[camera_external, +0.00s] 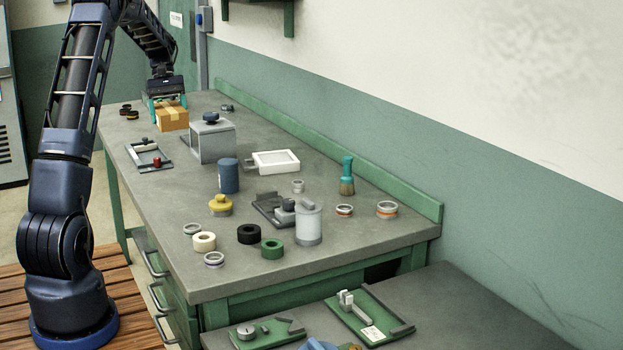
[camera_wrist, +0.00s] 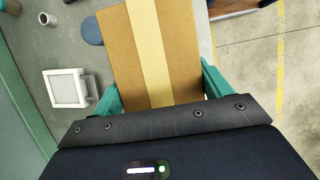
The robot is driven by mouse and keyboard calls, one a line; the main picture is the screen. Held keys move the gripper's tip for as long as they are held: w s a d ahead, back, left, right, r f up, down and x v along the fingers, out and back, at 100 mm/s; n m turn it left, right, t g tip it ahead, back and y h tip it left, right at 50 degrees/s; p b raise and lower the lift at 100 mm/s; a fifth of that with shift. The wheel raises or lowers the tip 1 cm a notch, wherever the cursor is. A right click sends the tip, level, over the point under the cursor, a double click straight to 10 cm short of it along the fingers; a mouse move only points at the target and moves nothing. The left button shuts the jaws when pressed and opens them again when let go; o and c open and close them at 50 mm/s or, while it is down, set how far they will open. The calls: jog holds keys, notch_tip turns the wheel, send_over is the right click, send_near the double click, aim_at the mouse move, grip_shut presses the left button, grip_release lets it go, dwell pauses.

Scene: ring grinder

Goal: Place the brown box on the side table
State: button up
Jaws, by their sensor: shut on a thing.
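The brown box (camera_external: 172,117) is a small cardboard cube with a lighter tape strip. It is at the far end of the grey workbench in the external view. My gripper (camera_external: 167,98) reaches down over it from above and is shut on it. In the wrist view the brown box (camera_wrist: 150,50) fills the space between the teal fingers (camera_wrist: 160,95). I cannot tell whether the box touches the bench. A lower grey table (camera_external: 470,300) stands at the front right in the external view; I cannot tell whether it is the side table.
A grey block with a dark knob (camera_external: 211,140) stands just right of the box. A blue cylinder (camera_external: 228,176), white tray (camera_external: 272,162), brush (camera_external: 347,178) and several rings crowd the workbench (camera_external: 330,255). Green fixtures (camera_external: 370,316) lie on the lower table.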

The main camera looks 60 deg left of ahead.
jog(key=shift+w, duration=0.1)
jog(key=w+d+f, duration=0.3)
jog(key=w+d, duration=2.4)
jog(key=w, duration=0.3)
jog(key=w+d+f, duration=0.1)
jog(key=w+d, duration=0.4)
jog(key=d, duration=0.7)
jog(key=w+d+f, duration=0.1)
jog(key=w+d, duration=0.4)
jog(key=d, duration=0.7)
send_over(471, 331)
jog(key=a, duration=0.2)
notch_tip(471, 331, down, 4)
jog(key=f, duration=1.8)
jog(key=shift+d+f, duration=0.25)
jog(key=shift+f, duration=0.1)
